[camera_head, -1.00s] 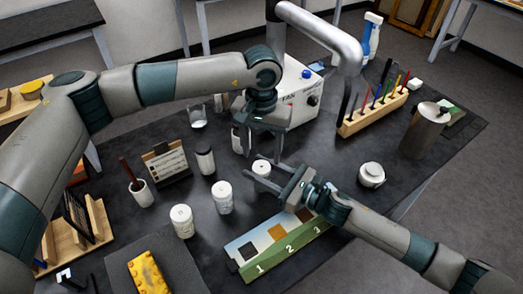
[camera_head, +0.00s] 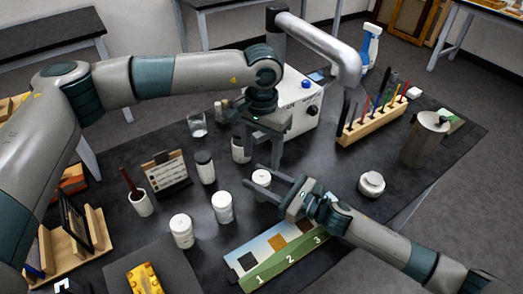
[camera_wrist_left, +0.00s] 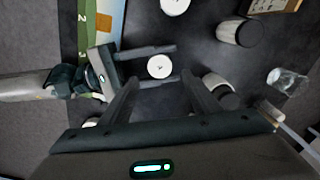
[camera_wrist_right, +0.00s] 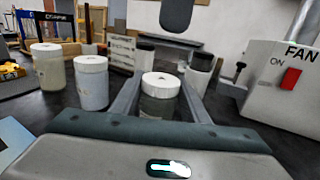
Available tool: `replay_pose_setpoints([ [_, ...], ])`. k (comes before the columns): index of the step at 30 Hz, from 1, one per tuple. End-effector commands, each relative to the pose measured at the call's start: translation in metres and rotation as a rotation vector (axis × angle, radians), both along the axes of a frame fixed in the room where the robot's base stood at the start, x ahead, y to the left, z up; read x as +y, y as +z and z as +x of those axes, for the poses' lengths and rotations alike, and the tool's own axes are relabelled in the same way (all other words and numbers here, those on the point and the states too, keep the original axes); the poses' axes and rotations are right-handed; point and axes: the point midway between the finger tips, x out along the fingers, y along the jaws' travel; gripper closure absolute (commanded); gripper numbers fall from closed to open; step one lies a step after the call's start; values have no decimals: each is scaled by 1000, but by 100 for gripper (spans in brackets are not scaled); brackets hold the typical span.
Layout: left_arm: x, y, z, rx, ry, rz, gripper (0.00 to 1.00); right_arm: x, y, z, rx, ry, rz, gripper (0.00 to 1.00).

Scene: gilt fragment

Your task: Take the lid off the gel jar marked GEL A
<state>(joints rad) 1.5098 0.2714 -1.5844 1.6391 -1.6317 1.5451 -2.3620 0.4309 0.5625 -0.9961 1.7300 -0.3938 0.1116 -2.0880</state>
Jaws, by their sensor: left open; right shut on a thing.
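A small jar with a white lid (camera_head: 261,178) stands on the dark table; it also shows in the right wrist view (camera_wrist_right: 160,86) and, from above, in the left wrist view (camera_wrist_left: 159,67). Its marking is too small to read. My right gripper (camera_head: 254,179) is shut on the jar's body from the side, its fingers on both sides. My left gripper (camera_head: 263,157) points down above the jar, open, with its fingers apart on either side of the lid and not touching it. Two similar white-lidded jars (camera_head: 222,208) (camera_head: 181,231) stand to the left.
Two dark-capped jars (camera_head: 205,168) (camera_head: 240,150) and a glass (camera_head: 197,125) stand close behind. The fan box (camera_head: 297,108) is at the back. A numbered board (camera_head: 284,257) lies below my right gripper. A round white-topped pot (camera_head: 371,184) stands right, with bare table around it.

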Motion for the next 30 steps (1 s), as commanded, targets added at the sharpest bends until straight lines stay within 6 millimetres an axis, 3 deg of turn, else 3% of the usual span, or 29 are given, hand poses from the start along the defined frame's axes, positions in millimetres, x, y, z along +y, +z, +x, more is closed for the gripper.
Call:
replay_pose_setpoints([
  [15,0,-61,-1,3,2,-1,44,0,0,0,0,0,0,100],
  [30,0,-72,0,1,1,1,46,0,0,0,0,0,0,100],
])
